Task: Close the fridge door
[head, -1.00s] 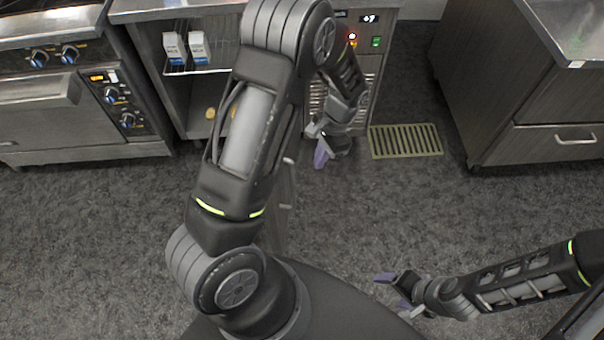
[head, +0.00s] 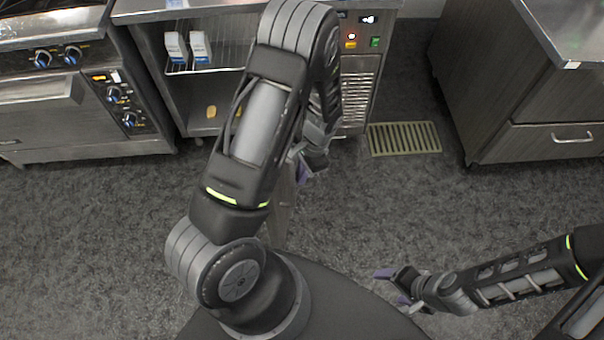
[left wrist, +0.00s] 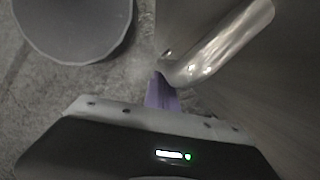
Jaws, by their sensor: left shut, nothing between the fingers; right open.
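The fridge (head: 215,92) is the open steel under-counter cabinet behind my left arm, with its interior showing. Its door (head: 283,212) stands open, swung out toward me and seen nearly edge-on, partly hidden by my left arm. My left gripper (head: 303,172) is shut and empty, at the door's right side in the head view. In the left wrist view its purple fingertips (left wrist: 162,92) are right by the lower end of the curved metal handle (left wrist: 222,42); I cannot tell if they touch. The door panel (left wrist: 275,100) fills the right. My right gripper (head: 393,285) is open and empty, low over the floor.
Two cartons (head: 188,48) stand on the fridge's wire shelf, with a yellowish item (head: 211,111) below. An oven (head: 50,110) is at left and a drawer cabinet (head: 540,110) at right. A floor grate (head: 404,139) lies between fridge and cabinet. Floor there is clear.

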